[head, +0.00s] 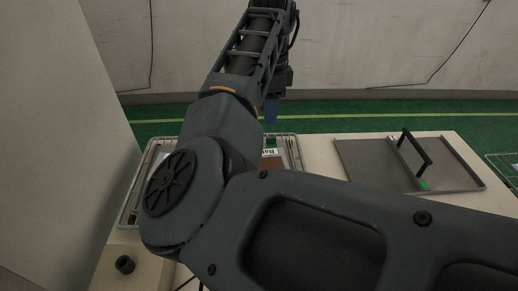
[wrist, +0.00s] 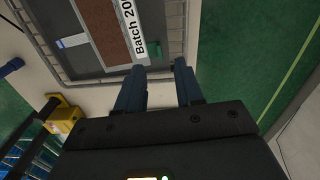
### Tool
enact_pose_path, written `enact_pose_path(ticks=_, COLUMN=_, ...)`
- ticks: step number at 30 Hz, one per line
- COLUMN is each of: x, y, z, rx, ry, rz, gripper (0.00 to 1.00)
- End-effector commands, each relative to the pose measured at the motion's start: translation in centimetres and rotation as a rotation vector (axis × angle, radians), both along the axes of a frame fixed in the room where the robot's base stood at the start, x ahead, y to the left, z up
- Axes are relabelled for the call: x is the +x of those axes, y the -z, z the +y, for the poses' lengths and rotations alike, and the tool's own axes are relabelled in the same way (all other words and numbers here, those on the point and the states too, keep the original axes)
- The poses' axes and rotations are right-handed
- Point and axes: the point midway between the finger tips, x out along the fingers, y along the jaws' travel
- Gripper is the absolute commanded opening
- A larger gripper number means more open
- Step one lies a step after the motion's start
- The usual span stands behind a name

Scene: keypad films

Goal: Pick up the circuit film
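A brown panel (wrist: 104,30), perhaps the circuit film, lies in a wire-rimmed tray (wrist: 173,45) in the wrist view. A white label (wrist: 134,32) reading "Batch 20" runs along its side, and the view cuts off its far end. In the head view, the brown panel (head: 273,163) and the tray (head: 132,194) are largely hidden behind my arm. My gripper (wrist: 158,76) is open, with two dark blue fingers apart and nothing seen between them. The fingertips appear near the tray's rim in the wrist view. In the head view only a blue finger (head: 270,111) shows.
A grey flat fixture (head: 375,160) with a black handle (head: 415,150) and a green tab lies right on the pale table. A small dark cylinder (head: 124,264) stands at front left. A yellow part (wrist: 64,119) and blue crate (wrist: 25,155) appear lower left in the wrist view.

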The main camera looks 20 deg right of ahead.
Motion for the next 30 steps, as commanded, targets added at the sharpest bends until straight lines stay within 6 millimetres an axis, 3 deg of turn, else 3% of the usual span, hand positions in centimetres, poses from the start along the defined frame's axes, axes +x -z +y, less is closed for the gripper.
enact_pose_path(ticks=18, x=-0.1, y=7.0, z=0.4, rx=0.0, ry=-0.001, rz=0.003, gripper=0.36)
enact_pose_path(ticks=27, x=-0.1, y=7.6, z=0.4, rx=-0.001, ry=0.0, rz=0.001, gripper=0.36)
enact_pose_path(ticks=30, x=-0.1, y=7.6, z=0.4, rx=-0.001, ry=0.0, rz=0.001, gripper=0.28)
